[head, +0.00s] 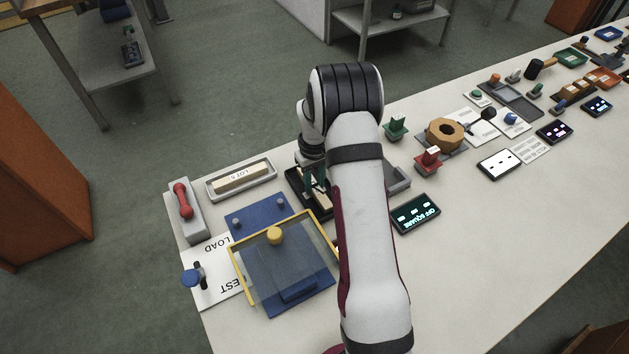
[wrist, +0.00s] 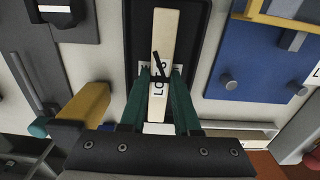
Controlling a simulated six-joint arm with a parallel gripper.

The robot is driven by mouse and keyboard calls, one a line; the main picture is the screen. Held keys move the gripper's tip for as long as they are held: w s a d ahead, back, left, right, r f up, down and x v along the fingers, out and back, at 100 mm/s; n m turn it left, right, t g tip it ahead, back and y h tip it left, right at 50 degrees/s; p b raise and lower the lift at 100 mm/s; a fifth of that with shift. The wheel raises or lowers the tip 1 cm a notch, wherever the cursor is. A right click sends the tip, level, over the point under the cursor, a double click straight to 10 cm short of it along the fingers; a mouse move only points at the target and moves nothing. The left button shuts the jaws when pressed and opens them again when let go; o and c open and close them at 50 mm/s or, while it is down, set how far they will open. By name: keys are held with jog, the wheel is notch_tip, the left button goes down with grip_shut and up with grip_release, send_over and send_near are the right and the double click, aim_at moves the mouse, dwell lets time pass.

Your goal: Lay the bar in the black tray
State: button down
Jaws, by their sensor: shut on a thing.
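A cream bar (wrist: 161,42) with a white lettered label lies lengthwise between the two green fingers of my gripper (wrist: 160,90) in the wrist view. The fingers are shut on it near its labelled part. The black tray (wrist: 197,22) is directly beneath, and the bar lines up roughly with its length. I cannot tell whether the bar touches the tray floor. In the head view my gripper (head: 317,185) is down at the black tray (head: 296,184); my arm hides much of the tray and the bar.
Another pale bar (head: 243,176), marked LOT, lies in a grey tray (head: 213,193) to the left. A blue plate (head: 252,214) and a yellow-framed clear cover (head: 241,273) stand in front. A red stamp-like piece (head: 429,160) and a dark display (head: 416,213) are to the right.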

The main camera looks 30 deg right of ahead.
aim_at(314, 186)
jog(key=c, duration=0.6)
grip_release()
jog(key=shift+f, duration=0.1)
jog(key=shift+c, duration=0.2)
notch_tip(314, 186, up, 11)
jog(key=s+a+r+m, duration=0.1)
jog(key=s+a+r, duration=0.5)
jog(key=a+r, duration=0.15)
jog(key=s+a+m, duration=0.1)
jog(key=s+a, duration=0.3)
jog(key=s, duration=0.4)
jog(key=s+a+r+m+y, duration=0.1)
jog(key=s+a+m, duration=0.1)
jog(key=s, duration=0.5)
jog(key=s+a+r+m, duration=0.1)
jog(key=s+a, duration=0.4)
jog(key=s, duration=0.3)
jog(key=shift+s+a+m+y, duration=0.3)
jog(key=shift+s+a+y, duration=0.05)
jog(key=shift+y, duration=0.05)
